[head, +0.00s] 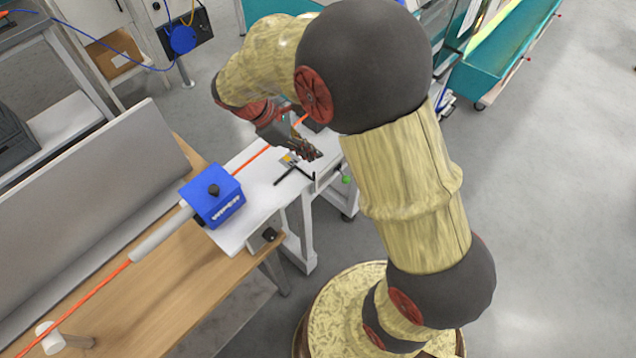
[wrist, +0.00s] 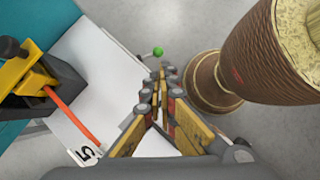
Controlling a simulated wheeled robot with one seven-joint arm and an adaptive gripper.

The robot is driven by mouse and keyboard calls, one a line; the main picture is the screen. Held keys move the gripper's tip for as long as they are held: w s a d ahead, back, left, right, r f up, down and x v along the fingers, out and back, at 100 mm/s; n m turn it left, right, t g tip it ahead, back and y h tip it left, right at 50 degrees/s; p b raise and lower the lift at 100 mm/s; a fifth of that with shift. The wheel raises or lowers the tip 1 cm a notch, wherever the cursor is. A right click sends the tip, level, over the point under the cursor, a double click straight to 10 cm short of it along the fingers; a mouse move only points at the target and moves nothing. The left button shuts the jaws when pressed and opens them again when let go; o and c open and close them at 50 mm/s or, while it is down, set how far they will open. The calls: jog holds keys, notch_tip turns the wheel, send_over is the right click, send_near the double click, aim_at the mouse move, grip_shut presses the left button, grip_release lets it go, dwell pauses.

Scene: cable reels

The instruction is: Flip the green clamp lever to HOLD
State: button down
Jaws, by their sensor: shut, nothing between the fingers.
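The green clamp lever's round knob (head: 345,180) sticks out past the front edge of the white bench, at its right end. In the wrist view the green knob (wrist: 158,51) is just beyond my fingertips, with a thin dark rod running to it from the bench side. My gripper (head: 312,153) is above the bench, up and left of the knob in the head view. In the wrist view my gripper (wrist: 165,72) is shut and empty, with a visible gap between its tips and the knob. No HOLD marking can be read.
A blue box (head: 212,196) with an orange cable (head: 90,300) stands on the left of the white bench (head: 262,190). A yellow and black clamp (wrist: 28,72) grips the cable in the wrist view. Open floor lies in front of the bench.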

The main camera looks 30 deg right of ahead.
jog(key=shift+w+a+f, duration=0.1)
jog(key=shift+a+f, duration=0.05)
jog(key=b+x, duration=0.4)
jog(key=x, duration=1)
